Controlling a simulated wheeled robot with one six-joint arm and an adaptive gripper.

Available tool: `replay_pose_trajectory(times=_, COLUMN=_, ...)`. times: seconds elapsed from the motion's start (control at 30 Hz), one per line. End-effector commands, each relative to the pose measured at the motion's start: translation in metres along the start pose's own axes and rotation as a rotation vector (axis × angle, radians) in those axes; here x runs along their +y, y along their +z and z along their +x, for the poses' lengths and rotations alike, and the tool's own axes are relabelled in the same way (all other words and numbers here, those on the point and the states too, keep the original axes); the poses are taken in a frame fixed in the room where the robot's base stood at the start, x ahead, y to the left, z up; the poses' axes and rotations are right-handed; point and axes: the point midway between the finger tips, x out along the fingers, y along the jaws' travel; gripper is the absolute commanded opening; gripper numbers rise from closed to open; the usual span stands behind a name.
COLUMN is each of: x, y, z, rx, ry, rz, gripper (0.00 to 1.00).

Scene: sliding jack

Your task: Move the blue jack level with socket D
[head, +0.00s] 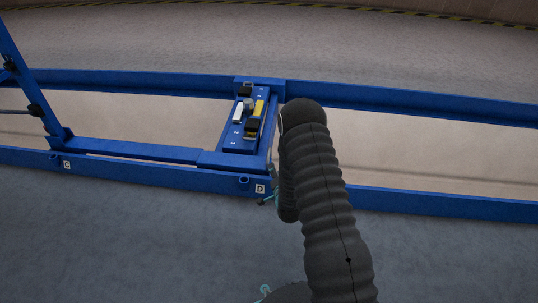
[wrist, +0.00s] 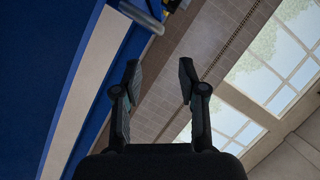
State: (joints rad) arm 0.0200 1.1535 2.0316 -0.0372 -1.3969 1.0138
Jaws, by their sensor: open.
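The blue jack (head: 231,145) is a crosspiece spanning the two blue rails, with white, yellow and black parts on top. Socket D (head: 244,183) is a small blue tube on the near rail's front, beside its white D label (head: 260,188). The jack's near end is close to this socket; exact alignment cannot be told. My gripper is mostly hidden behind my dark arm in the head view, right of the jack. In the wrist view my gripper (wrist: 160,68) is open with nothing between its fingers. Part of the jack's fittings (wrist: 142,14) shows beyond the fingertips at the top.
Socket C (head: 52,156) with its label (head: 67,165) is farther left on the near rail (head: 420,203). A blue upright frame (head: 32,90) stands at the left. The far rail (head: 400,102) runs behind.

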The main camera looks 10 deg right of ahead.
Motion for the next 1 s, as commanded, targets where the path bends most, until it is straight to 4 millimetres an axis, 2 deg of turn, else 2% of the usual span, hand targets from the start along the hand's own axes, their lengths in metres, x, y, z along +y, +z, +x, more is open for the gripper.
replay_pose_trajectory(times=0.17, x=0.002, y=0.001, z=0.013, rx=0.003, ry=-0.006, rz=0.004, gripper=0.41)
replay_pose_trajectory(times=0.7, x=0.002, y=0.002, z=0.108, rx=0.002, ry=-0.004, rz=0.002, gripper=0.41)
replay_pose_trajectory(times=0.8, x=0.002, y=0.001, z=0.121, rx=0.002, ry=-0.004, rz=0.002, gripper=0.41)
replay_pose_trajectory(times=1.0, x=0.002, y=0.001, z=0.135, rx=0.002, ry=-0.003, rz=0.002, gripper=0.41)
